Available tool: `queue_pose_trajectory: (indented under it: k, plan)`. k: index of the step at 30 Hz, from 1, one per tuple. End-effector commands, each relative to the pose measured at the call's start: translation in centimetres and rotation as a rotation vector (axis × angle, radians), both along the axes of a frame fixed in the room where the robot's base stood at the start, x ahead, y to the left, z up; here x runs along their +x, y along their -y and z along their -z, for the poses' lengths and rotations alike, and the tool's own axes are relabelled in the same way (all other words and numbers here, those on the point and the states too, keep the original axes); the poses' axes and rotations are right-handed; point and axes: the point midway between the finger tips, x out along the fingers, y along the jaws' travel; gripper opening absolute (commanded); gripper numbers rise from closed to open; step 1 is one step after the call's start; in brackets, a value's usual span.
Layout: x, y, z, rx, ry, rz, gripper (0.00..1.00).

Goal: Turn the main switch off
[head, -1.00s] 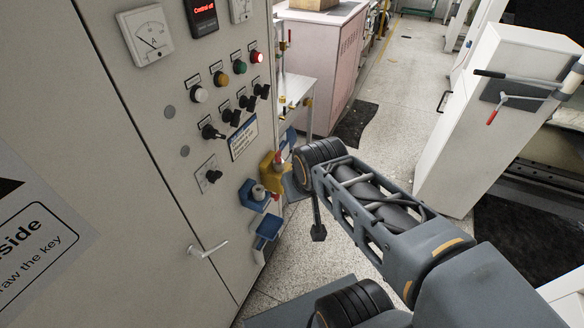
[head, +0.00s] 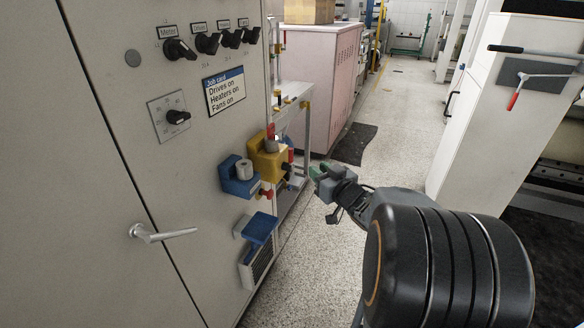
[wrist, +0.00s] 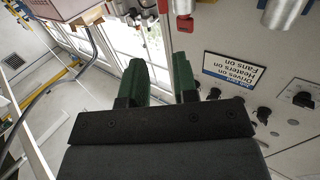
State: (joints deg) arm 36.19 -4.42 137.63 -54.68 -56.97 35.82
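The grey cabinet front carries a black rotary knob on a square plate (head: 177,117), its pointer to the right; I cannot read a label naming it the main switch. The plate knob also shows in the wrist view (wrist: 303,99), upside down. A row of black selector knobs (head: 208,43) sits above it. A yellow holder (head: 268,162) with a grey cylinder and red part is at the cabinet's right edge. My gripper (head: 319,171) is right of it, apart from the cabinet. In the wrist view its green fingers (wrist: 158,75) are parted with nothing between them.
A blue holder (head: 239,182) with a grey cylinder and a blue tray (head: 260,228) jut from the cabinet. A door handle (head: 163,233) sticks out. A job card (head: 223,90) reads drives, heaters and fans on. Open floor (head: 312,262) lies to the right, before a white cabinet (head: 480,120).

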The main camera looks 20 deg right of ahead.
Motion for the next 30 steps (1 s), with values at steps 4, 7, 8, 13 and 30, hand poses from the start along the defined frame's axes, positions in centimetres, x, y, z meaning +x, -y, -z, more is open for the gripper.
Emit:
queue_pose_trajectory:
  k: [4, 7, 8, 13, 30]
  plan:
    - [0.6, -0.2, 0.9, 0.014, 0.016, -0.03, 0.27]
    - [1.9, -0.5, 1.0, 0.015, 0.019, -0.037, 0.27]
    - [2.4, -0.6, 1.0, 0.015, 0.019, -0.038, 0.27]
    - [5.7, -1.2, 1.0, 0.016, 0.019, -0.037, 0.27]
    - [13.1, -2.2, 0.8, 0.015, 0.017, -0.033, 0.27]
